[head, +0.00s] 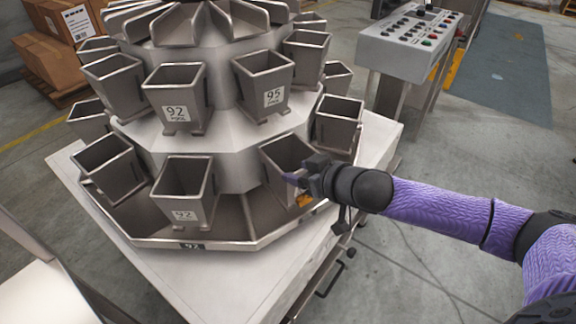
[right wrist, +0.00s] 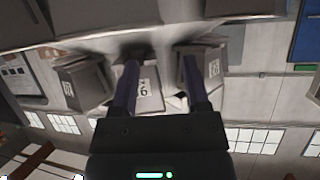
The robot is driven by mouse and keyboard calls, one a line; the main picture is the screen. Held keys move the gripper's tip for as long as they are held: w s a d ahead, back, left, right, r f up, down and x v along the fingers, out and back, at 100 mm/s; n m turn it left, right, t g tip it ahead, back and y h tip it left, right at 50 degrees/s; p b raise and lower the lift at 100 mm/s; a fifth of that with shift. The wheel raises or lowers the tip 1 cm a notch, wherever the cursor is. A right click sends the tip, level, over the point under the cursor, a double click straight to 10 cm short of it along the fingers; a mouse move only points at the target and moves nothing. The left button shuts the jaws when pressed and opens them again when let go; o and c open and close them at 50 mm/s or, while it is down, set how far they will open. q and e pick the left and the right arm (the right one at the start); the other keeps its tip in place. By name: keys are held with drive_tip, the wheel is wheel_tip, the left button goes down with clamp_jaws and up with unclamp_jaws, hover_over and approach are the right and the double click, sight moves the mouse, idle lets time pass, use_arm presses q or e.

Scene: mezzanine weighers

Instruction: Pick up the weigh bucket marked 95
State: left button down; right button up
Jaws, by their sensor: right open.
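My right gripper (head: 298,180) is at the front of a grey lower-tier bucket (head: 284,153). That bucket's label is hidden by the gripper in the head view. In the right wrist view the open purple fingers (right wrist: 158,75) point at a bucket (right wrist: 148,100) with a white label that appears upside down; a 9 seems to show, the rest is unclear. Nothing is clearly gripped. An upper-tier bucket (head: 262,80) directly above carries a label reading 95 with small print, perhaps "pool". My left gripper is out of view.
Buckets marked 92 stand in the upper (head: 176,80) and lower (head: 182,180) tiers to the left. An unlabelled-looking lower bucket (head: 338,115) is close on the right. A control panel (head: 408,45) stands at the back right. Floor at right is open.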

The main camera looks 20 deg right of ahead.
sight(276, 165)
drive_tip(key=b+x, duration=0.2)
drive_tip(key=x, duration=0.5)
drive_tip(key=shift+w+f+b, duration=0.25)
drive_tip(key=shift+f+b, duration=0.1)
drive_tip(key=shift+b, duration=0.05)
drive_tip(key=shift+w, duration=0.3)
drive_tip(key=shift+s, duration=0.1)
drive_tip(key=c, duration=0.7)
clamp_jaws()
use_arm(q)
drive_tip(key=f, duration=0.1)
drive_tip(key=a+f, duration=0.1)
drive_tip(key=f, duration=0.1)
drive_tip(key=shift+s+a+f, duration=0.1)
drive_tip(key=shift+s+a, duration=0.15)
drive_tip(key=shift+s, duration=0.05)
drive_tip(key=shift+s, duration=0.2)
